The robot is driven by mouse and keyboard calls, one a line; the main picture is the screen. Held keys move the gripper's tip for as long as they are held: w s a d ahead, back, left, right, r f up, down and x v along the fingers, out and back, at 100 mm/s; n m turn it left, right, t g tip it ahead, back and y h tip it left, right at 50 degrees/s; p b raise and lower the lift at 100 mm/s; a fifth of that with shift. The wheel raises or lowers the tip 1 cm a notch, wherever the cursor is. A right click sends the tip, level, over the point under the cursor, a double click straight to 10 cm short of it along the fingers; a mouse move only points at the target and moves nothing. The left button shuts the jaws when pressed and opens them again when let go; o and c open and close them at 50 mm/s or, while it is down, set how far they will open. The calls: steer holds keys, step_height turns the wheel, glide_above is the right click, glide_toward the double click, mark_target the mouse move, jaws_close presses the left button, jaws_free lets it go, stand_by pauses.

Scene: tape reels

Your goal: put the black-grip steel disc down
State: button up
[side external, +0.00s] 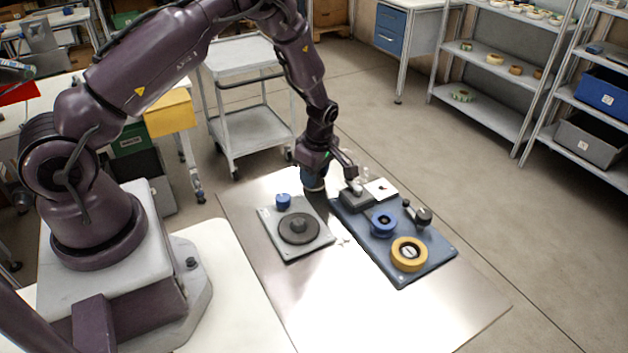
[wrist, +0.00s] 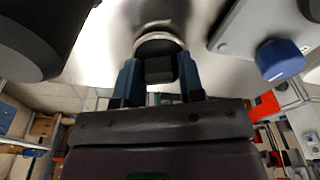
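The black-grip steel disc (wrist: 160,40) shows in the wrist view as a bright-rimmed round piece with a dark block-shaped grip (wrist: 160,69). My gripper (wrist: 159,75) has its two blue fingers either side of that grip and looks shut on it. In the side external view my gripper (side external: 315,182) points down near the far edge of the steel table (side external: 345,300). A pale rim shows under the fingers there, close above or on the table; I cannot tell if it touches. Most of the disc is hidden in that view.
A grey plate (side external: 268,215) with a dark reel (side external: 299,228) and a blue knob (side external: 283,201) lies near left. The table's front is bare.

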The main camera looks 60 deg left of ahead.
steer(key=shift+c, duration=1.4)
steer(key=shift+r, duration=0.1)
